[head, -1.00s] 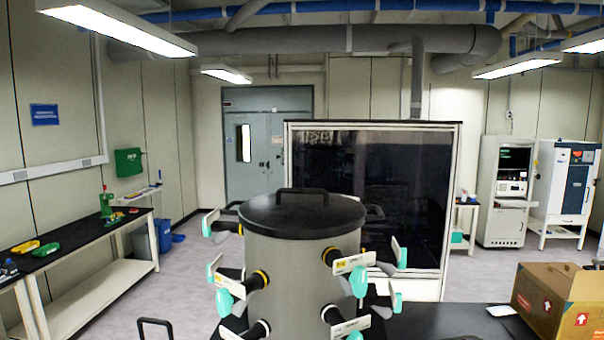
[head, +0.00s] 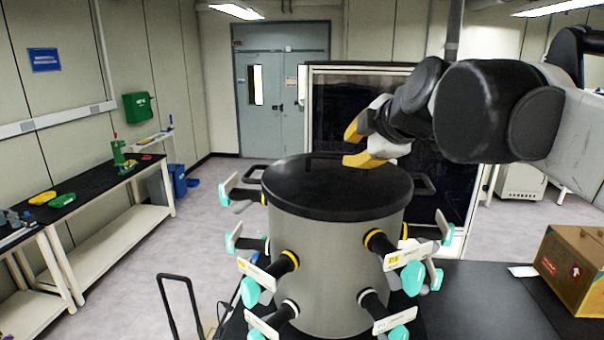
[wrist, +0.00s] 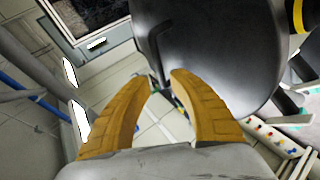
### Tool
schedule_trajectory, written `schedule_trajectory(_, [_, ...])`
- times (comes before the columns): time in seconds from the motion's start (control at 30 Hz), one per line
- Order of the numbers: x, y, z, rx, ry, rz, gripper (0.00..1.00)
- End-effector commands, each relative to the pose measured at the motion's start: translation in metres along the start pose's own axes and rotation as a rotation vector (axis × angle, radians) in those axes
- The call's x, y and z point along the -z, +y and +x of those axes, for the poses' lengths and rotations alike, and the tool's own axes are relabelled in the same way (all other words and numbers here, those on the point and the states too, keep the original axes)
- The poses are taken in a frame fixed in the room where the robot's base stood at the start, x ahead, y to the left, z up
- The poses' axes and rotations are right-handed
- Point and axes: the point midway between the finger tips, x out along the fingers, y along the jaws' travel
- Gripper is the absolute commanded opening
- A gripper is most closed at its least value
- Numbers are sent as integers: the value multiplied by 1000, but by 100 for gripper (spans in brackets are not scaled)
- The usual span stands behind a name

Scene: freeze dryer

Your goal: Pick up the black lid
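The black lid (head: 340,194) is a round disc lying on top of the grey cylindrical chamber (head: 325,255) of the freeze dryer. Its bar handle (head: 322,158) stands up from the top. My gripper (head: 350,147) has yellow fingers and hangs just above the lid, near the handle. In the wrist view my gripper (wrist: 161,80) is open, with its two fingers apart and nothing between them. There the lid (wrist: 215,45) fills the upper right, and its handle (wrist: 158,50) shows just beyond the fingertips. I cannot tell the exact gap between fingers and handle.
Several valves with teal knobs (head: 249,292) stick out around the chamber. A cardboard box (head: 575,270) stands on the black table (head: 480,300) at the right. A side bench (head: 80,190) runs along the left wall, with open floor between.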

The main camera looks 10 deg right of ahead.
Motion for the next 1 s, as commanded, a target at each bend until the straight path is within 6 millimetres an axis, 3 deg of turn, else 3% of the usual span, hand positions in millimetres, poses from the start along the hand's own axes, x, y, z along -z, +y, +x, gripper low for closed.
schedule_trajectory(0.1, [0, 2, 20, 0, 1, 1, 25])
schedule_trajectory(0.37, [-1, 3, 44, 1, 0, 1, 25])
schedule_trajectory(0.6, [-3, 5, 80, 1, 1, 2, 25])
schedule_trajectory(0.9, [-4, 3, 86, 0, 0, 2, 25])
schedule_trajectory(1.0, [-4, 3, 86, 0, 0, 2, 0])
